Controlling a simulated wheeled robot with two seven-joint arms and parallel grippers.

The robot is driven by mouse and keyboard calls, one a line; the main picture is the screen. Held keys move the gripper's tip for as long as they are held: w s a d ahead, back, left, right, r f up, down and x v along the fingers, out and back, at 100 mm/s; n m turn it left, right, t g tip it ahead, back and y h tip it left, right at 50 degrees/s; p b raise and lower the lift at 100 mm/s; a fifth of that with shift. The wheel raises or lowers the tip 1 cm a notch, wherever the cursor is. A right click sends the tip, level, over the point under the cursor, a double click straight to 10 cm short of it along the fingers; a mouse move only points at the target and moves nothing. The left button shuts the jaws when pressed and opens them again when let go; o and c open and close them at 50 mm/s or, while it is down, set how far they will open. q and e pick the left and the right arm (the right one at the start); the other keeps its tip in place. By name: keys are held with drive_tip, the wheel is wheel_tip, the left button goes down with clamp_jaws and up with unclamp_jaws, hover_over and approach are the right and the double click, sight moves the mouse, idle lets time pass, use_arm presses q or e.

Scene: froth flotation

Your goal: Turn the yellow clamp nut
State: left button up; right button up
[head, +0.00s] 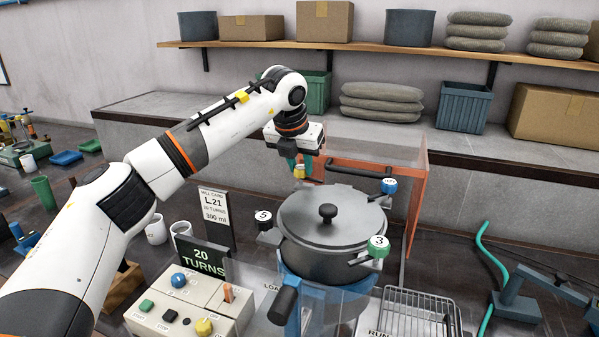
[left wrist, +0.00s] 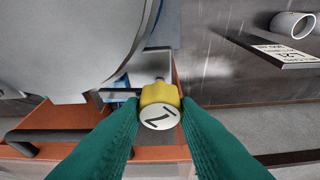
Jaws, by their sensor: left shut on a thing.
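The yellow clamp nut (left wrist: 158,97) has a white, numbered cap and sits at the rim of the grey lidded pot (head: 325,262), on its far left side in the head view. My left gripper (left wrist: 158,115) has its green fingers on both sides of the nut and is shut on it. In the head view the left gripper (head: 300,167) reaches down behind the pot, and only a little of the nut (head: 299,172) shows. My right gripper is not in view.
Other clamp nuts sit around the pot: blue (head: 388,186), green (head: 378,246) and black (head: 264,219). A clear guard with an orange frame (head: 416,200) stands behind and right. A control box (head: 190,305), a "20 TURNS" sign (head: 207,258) and a wire rack (head: 420,315) stand in front.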

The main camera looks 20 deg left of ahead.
use_arm(q)
drive_tip(key=n+y+b, duration=0.1)
drive_tip(key=n, duration=0.1)
drive_tip(key=n+b, duration=0.1)
drive_tip(key=n, duration=0.1)
drive_tip(key=shift+d+n+y, duration=0.15)
drive_tip(key=shift+n+y, duration=0.15)
drive_tip(key=shift+y, duration=0.1)
drive_tip(key=shift+w+r+n+g+y+b, duration=0.1)
drive_tip(key=shift+n+g+y+b, duration=0.2)
drive_tip(key=shift+n, duration=0.7)
drive_tip(key=shift+n+g+y+b, duration=0.2)
drive_tip(key=shift+n+y, duration=0.2)
drive_tip(key=shift+n, duration=0.6)
drive_tip(key=o, duration=1)
drive_tip(key=shift+d, duration=0.1)
drive_tip(key=shift+d+r, duration=0.1)
drive_tip(key=shift+r, duration=0.3)
drive_tip(key=b+v, duration=0.2)
drive_tip(key=v, duration=0.9)
